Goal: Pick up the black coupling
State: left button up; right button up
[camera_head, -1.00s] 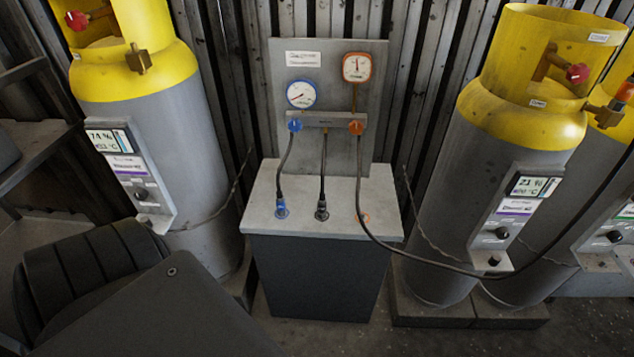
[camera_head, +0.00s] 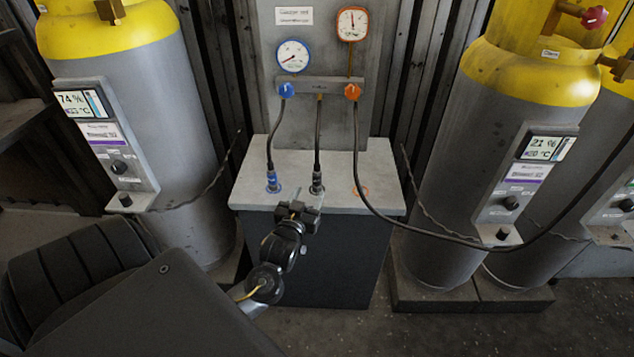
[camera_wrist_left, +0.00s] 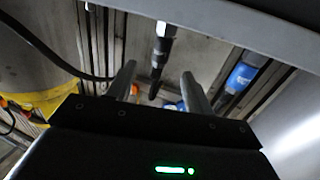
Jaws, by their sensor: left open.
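The black coupling (camera_head: 317,183) stands upright on the pale bench top, at the lower end of the middle black hose. In the left wrist view the black coupling (camera_wrist_left: 163,42) shows near the middle, ahead of and between my finger tips. My left gripper (camera_head: 299,207) is at the front edge of the bench, just in front of and slightly left of the coupling. Its two fingers (camera_wrist_left: 158,82) are apart with nothing held; I cannot tell the exact gap to the coupling. My right gripper is not in view.
A blue coupling (camera_head: 272,182) stands close left; it is also in the wrist view (camera_wrist_left: 240,75). A gauge panel (camera_head: 370,120) rises behind the bench (camera_head: 385,200). Grey-yellow cylinders flank it.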

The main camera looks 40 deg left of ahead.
aim_at(315, 178)
pick_arm(q)
jog(key=x, duration=0.5)
jog(key=shift+a+r, duration=0.1)
jog(key=shift+r, duration=0.2)
jog(key=shift+w+a, duration=0.15)
jog(key=shift+w, duration=0.25)
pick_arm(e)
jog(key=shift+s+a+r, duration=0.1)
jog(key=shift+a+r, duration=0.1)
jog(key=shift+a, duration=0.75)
pick_arm(q)
jog(key=p+x, duration=0.1)
jog(key=x, duration=0.4)
jog(key=shift+f, duration=0.15)
grip_shut()
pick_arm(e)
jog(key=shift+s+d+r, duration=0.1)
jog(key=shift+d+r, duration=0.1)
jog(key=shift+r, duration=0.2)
